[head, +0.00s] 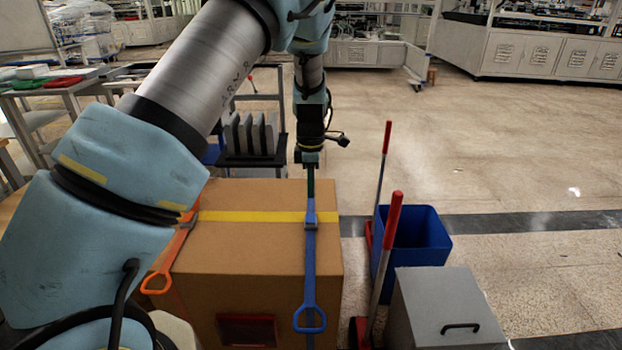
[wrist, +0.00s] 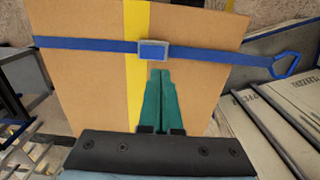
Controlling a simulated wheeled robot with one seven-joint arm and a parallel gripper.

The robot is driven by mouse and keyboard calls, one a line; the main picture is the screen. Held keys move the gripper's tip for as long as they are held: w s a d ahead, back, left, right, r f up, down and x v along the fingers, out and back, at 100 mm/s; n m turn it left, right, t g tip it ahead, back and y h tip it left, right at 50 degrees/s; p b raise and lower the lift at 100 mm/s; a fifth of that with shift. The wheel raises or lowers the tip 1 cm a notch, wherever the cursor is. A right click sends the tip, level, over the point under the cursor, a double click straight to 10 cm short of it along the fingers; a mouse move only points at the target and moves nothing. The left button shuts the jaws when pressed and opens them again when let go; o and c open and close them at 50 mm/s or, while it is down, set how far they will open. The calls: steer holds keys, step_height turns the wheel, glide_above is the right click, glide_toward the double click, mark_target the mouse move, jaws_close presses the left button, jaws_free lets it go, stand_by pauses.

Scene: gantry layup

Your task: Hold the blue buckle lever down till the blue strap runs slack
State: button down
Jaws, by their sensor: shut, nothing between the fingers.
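The blue strap (head: 309,265) runs front to back over the right part of the cardboard box (head: 235,255) and ends in a blue pull loop (head: 309,320) at the front. Its buckle (head: 311,219) sits on the box top by the yellow band; it also shows in the wrist view (wrist: 153,50), where the strap lies straight and flat. My gripper (head: 310,196) points down at the buckle. In the wrist view its green fingers (wrist: 160,73) are together and empty, tips close beside the buckle. I cannot tell whether they touch it or whether the lever is pressed.
An orange strap (head: 165,262) with its own loop lies on the box's left, partly behind my arm. A blue bin (head: 425,242), red-handled tools (head: 389,235) and a grey case (head: 445,300) stand at the right. A cart with dark slabs (head: 250,135) is behind. Floor farther right is clear.

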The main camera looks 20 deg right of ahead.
mark_target(310, 222)
step_height(310, 222, down, 9)
steer(key=shift+r+p, duration=0.2)
steer(key=shift+p, duration=0.55)
steer(key=shift+f, duration=0.1)
steer(key=shift+s+a+f, duration=0.1)
steer(key=shift+f, duration=0.25)
steer(key=shift+r, duration=0.15)
steer(key=shift+r+p, duration=0.45)
steer(key=shift+r, duration=0.25)
